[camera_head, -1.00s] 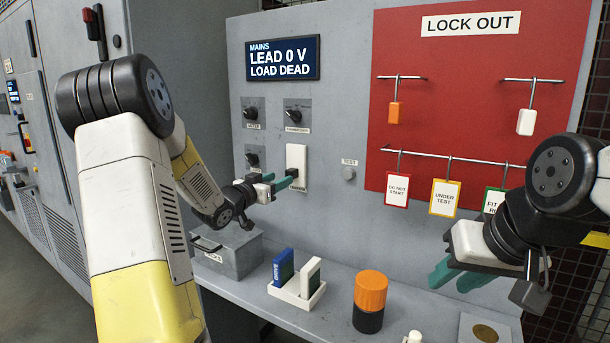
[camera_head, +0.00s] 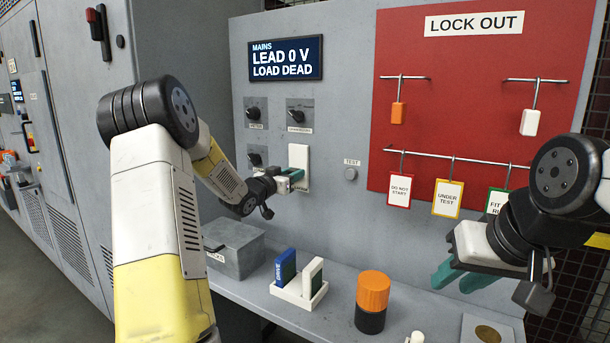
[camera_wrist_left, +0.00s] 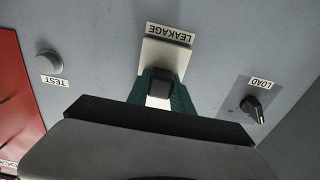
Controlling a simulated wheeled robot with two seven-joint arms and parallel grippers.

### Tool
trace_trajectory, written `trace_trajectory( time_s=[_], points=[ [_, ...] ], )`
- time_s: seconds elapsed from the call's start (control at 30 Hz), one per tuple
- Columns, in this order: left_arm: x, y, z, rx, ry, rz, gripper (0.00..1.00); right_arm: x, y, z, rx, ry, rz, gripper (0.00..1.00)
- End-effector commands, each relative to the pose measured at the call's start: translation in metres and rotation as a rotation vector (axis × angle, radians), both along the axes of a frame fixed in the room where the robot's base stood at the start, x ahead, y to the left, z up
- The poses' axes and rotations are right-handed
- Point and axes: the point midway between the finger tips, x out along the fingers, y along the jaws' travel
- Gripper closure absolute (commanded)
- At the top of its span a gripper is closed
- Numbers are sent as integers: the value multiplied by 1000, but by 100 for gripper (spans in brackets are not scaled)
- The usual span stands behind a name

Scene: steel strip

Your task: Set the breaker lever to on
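The breaker is a tall white plate (camera_head: 299,155) on the grey panel, under the mains display. In the left wrist view the plate (camera_wrist_left: 168,57) has a LEAKAGE label, seen upside down, and a dark lever block (camera_wrist_left: 160,86) stands out from it. My left gripper (camera_head: 291,177) is at the plate's lower middle. Its green fingers (camera_wrist_left: 160,98) flank the lever closely on both sides and look shut on it. The lever is hidden behind the fingers in the head view. My right gripper (camera_head: 462,276) is open and empty, away from the panel at the right.
The display (camera_head: 286,60) reads LEAD 0 V, LOAD DEAD. Rotary knobs (camera_head: 254,113) and a test button (camera_head: 351,174) are near the plate. A red lock-out board (camera_head: 480,90) holds hanging tags. A card rack (camera_head: 298,291), an orange-black cylinder (camera_head: 371,300) and a grey box (camera_head: 236,248) stand on the shelf.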

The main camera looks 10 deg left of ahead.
Motion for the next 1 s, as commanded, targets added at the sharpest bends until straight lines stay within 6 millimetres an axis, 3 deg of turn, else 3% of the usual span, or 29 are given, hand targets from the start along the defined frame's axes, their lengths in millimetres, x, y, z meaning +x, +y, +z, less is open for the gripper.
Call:
trace_trajectory(
  time_s=[0.1, 1.0],
  points=[
    [0, 0, 0, 0, 0, 0, 100, 0, 0, 0, 0, 0, 0, 67],
    [0, 0, 0, 0, 1, 0, 100, 0, 0, 0, 0, 0, 0, 67]
  ],
)
